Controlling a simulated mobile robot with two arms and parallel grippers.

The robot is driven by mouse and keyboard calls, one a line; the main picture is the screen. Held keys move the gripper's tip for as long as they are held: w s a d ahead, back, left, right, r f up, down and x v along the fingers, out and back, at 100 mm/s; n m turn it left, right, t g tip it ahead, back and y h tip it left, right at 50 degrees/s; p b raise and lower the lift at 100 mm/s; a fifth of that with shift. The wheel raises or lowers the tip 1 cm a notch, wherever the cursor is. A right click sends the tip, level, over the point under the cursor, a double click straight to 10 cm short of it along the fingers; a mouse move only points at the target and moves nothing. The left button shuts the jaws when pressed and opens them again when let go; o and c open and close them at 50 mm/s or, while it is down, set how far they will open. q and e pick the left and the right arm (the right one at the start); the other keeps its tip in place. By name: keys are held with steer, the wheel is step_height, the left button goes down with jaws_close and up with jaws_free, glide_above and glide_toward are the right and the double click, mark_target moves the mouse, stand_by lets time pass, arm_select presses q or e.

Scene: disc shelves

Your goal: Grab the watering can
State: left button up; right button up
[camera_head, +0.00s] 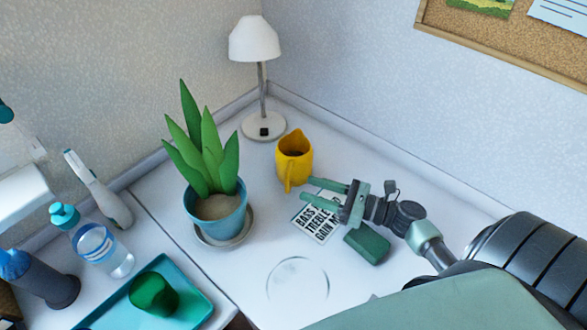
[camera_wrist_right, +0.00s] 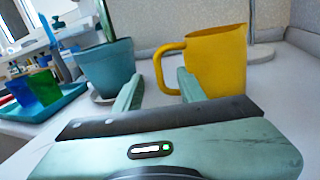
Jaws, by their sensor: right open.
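The yellow watering can (camera_head: 295,158) stands upright on the white desk, in front of the lamp and right of the potted plant. Its looped handle faces my right gripper (camera_head: 308,189). The right gripper is open and empty, its two fingers pointing at the can from the right. In the right wrist view, the can (camera_wrist_right: 217,65) stands just beyond the fingers (camera_wrist_right: 160,88), and its handle shows in the gap between them. I cannot tell whether a finger touches the handle. My left gripper is not in view.
A plant in a blue pot (camera_head: 216,222) stands close left of the can. A white lamp (camera_head: 264,125) stands behind it. A printed card (camera_head: 316,222) and a green block (camera_head: 367,244) lie below my right gripper. A teal tray (camera_head: 190,290) with a green cup is at front left.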

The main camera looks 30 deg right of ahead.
mark_target(287, 177)
steer(key=x, duration=0.2)
steer(key=p+x, duration=0.1)
steer(key=x, duration=0.1)
steer(key=r+x, duration=0.1)
steer(key=x, duration=0.1)
steer(key=shift+w+a+p, duration=0.2)
steer(key=shift+w+p, duration=0.1)
steer(key=shift+p, duration=0.1)
steer(key=shift+w+a+f, duration=0.15)
steer(key=shift+w+a, duration=0.1)
jaws_close()
stand_by(0.9)
